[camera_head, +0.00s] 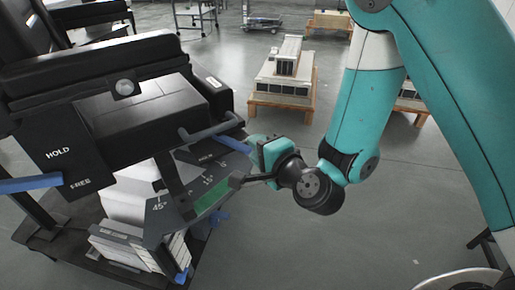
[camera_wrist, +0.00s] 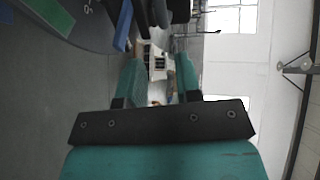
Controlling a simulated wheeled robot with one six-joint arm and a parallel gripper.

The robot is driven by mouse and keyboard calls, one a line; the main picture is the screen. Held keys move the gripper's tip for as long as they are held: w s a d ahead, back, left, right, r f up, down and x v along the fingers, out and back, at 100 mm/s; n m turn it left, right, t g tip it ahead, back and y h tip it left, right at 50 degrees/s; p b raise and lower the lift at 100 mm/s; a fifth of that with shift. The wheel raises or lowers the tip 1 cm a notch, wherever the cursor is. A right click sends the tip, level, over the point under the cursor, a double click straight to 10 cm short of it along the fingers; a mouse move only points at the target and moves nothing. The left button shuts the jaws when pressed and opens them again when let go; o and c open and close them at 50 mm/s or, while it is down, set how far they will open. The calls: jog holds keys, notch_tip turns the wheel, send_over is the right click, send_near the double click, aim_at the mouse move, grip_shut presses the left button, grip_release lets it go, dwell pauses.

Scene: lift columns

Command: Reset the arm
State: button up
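My arm, teal with dark joints, comes in from the upper right in the head view and bends down to my gripper (camera_head: 262,150). The gripper is beside the dark angle plate of the lift column (camera_head: 160,215), close to a blue-sleeved lever (camera_head: 233,143); I cannot tell from this view whether they touch. In the wrist view my gripper (camera_wrist: 158,72) has its two teal fingers apart, with background showing between them and nothing clearly held. A blue lever (camera_wrist: 122,28) shows there just left of the fingers, outside the gap.
The black machine carries a plate marked HOLD and FREE (camera_head: 62,170) and a green patch (camera_head: 212,198). A second blue handle (camera_head: 30,184) sticks out at far left. Wooden pallets with grey blocks (camera_head: 283,75) stand behind. The grey floor (camera_head: 330,255) at lower centre is clear.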

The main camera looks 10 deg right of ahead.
dwell(0.4)
jog(key=s+a+r+n+g+y, duration=0.3)
jog(key=s+r+n+g, duration=0.5)
jog(key=n, duration=0.3)
jog(key=s+d+r+n+g+h, duration=0.3)
jog(key=s+d+n, duration=0.1)
jog(key=s+d, duration=0.3)
jog(key=s+d+r+n+g+h, duration=0.3)
jog(key=s+d+n, duration=0.2)
jog(key=s+d, duration=0.15)
notch_tip(320, 180, up, 14)
jog(key=p, duration=1.5)
jog(key=shift+a+m, duration=0.3)
jog(key=shift+a, duration=0.1)
jog(key=shift+w+r, duration=0.1)
